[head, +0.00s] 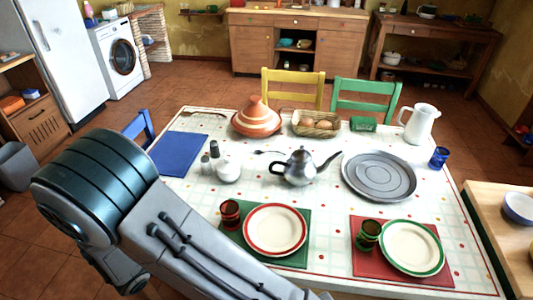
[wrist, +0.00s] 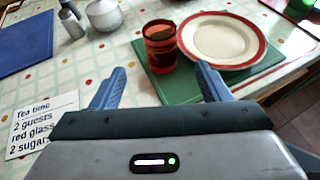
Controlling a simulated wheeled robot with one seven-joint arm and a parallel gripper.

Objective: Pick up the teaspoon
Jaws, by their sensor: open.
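A small thin metal utensil (head: 268,152), which looks like the teaspoon, lies on the patterned tablecloth left of the silver teapot (head: 299,167). It is too small to make out clearly, and I do not see it in the wrist view. My gripper (wrist: 158,76) is open, with two blue fingers apart and nothing between them. It faces the table near the red glass (wrist: 161,46) and the red-rimmed plate (wrist: 222,38). In the head view my arm covers the front left of the table, and the gripper itself is not visible.
A sugar bowl (head: 229,170) and shakers (head: 214,150) stand left of the utensil. A terracotta tagine (head: 257,119) and egg basket (head: 314,131) are behind it. A round grey tray (head: 379,176) lies right. A written card (wrist: 42,124) lies left of my gripper.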

